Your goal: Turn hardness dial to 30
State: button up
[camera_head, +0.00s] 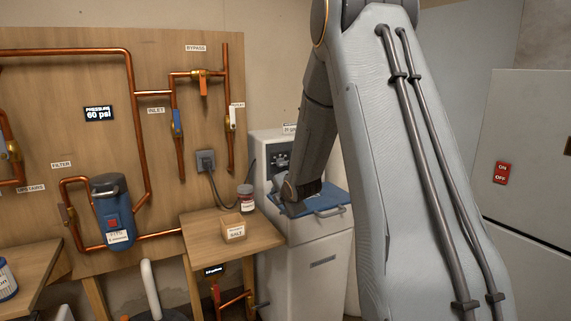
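A white water softener cabinet (306,252) stands right of the small wooden table, with a blue lid (322,200) that has a handle at its front. Its raised back part carries a dark control panel (281,161), partly hidden by my arm. I cannot make out the hardness dial or any numbers on it. My arm comes down from the top, and its end with my gripper (290,189) is at the panel, just above the lid. The fingers are too small and covered to read, and I cannot tell whether they touch anything.
The small wooden table (262,236) holds a salt box (233,228) and a dark red jar (245,198). Copper pipes and valves line the wooden wall panel (60,105). A blue filter (112,212) hangs at left. A grey cabinet with a red switch (502,173) stands at right.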

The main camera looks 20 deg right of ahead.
aim_at(284, 163)
jog(key=w+d+n+t, duration=0.1)
jog(key=w+n, duration=0.1)
jog(key=w+d+r+n, duration=0.1)
jog(key=w+d+n, duration=0.1)
jog(key=w+d+r+n+t, duration=0.1)
jog(key=w+d, duration=0.1)
jog(key=shift+w+r+n+t+p, duration=0.1)
jog(key=shift+r+n+t+p, duration=0.05)
jog(key=shift+n+t+p, duration=0.2)
jog(key=shift+w+d+r+n+t+y+p, duration=0.4)
jog(key=shift+w+d+r+n+t, duration=0.45)
jog(key=shift+w+n, duration=1.1)
jog(key=shift+w+d+r+n+t+y+p, duration=0.3)
jog(key=shift+w+d+n+t+p, duration=0.25)
jog(key=shift+w+d+n, duration=0.95)
jog(key=shift+w+d+r+n+t+y+p, duration=0.35)
jog(key=shift+w+d+r+n+t, duration=0.35)
jog(key=shift+w+n, duration=1.65)
jog(key=shift+w+a+m, duration=0.1)
jog(key=shift+w+m, duration=0.3)
jog(key=shift+m, duration=0.05)
jog(key=c, duration=1.1)
